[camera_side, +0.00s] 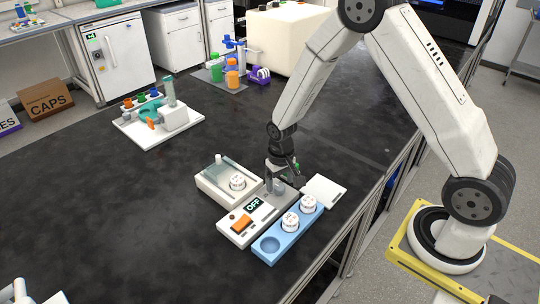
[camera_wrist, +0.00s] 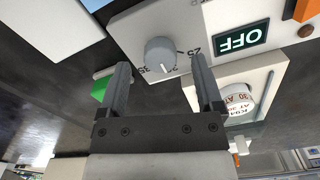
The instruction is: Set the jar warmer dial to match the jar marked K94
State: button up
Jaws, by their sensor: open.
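The jar warmer's control panel (camera_side: 232,229) has a dark display (camera_wrist: 241,38) reading OFF. Its grey dial (camera_wrist: 160,54) shows between my fingertips in the wrist view. Marks 25 and 35 are printed by the dial, and its short white line points downward between them. My gripper (camera_wrist: 160,64) is open and empty, its fingers on either side of the dial; contact cannot be told. A white jar (camera_wrist: 237,98) sits in the cream warmer box (camera_side: 211,188). Its red label seems to include "AT 30"; its code is not surely readable.
A blue rack (camera_side: 270,257) holds two white jars (camera_side: 290,221) and one empty well. An orange switch (camera_side: 241,223) is on the panel. A white pad (camera_side: 323,190) lies beside the rack.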

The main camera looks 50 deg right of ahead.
aim_at(281, 188)
jog(key=shift+r, duration=2.9)
jog(key=shift+r, duration=0.1)
jog(key=shift+s+r, duration=0.15)
jog(key=shift+s, duration=0.05)
jog(key=s+a+r+n+t, duration=0.2)
jog(key=s+r, duration=0.5)
jog(key=s, duration=0.4)
jog(key=shift+s+r+n+t, duration=0.2)
jog(key=shift+s+n+t, duration=0.15)
jog(key=shift+n, duration=0.25)
